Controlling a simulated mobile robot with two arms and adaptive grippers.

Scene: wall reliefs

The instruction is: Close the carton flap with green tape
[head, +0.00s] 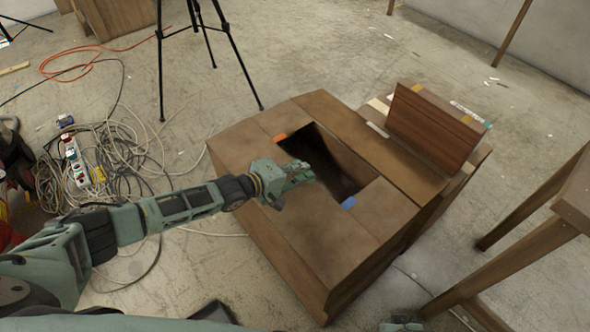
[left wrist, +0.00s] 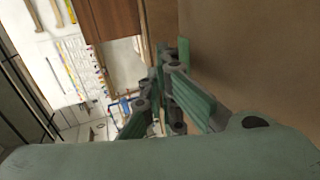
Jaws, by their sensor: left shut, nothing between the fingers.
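A large brown carton (head: 290,228) stands in the middle of the head view, with a dark rectangular opening in its top. An orange tape piece (head: 280,137) sits at the opening's far left edge and a blue tape piece (head: 348,203) at its near right edge. I cannot make out green tape on the carton; my gripper may hide part of it. My left gripper (head: 303,172) is shut and empty, over the opening's left side. In the left wrist view its fingers (left wrist: 168,70) are together beside a brown surface (left wrist: 252,65).
An upright brown panel (head: 435,125) stands on a lower surface behind the carton, with small coloured items around it. A wooden frame (head: 535,205) is at right. A black tripod (head: 212,45), tangled cables (head: 100,165) and an orange cord (head: 75,65) lie behind and left.

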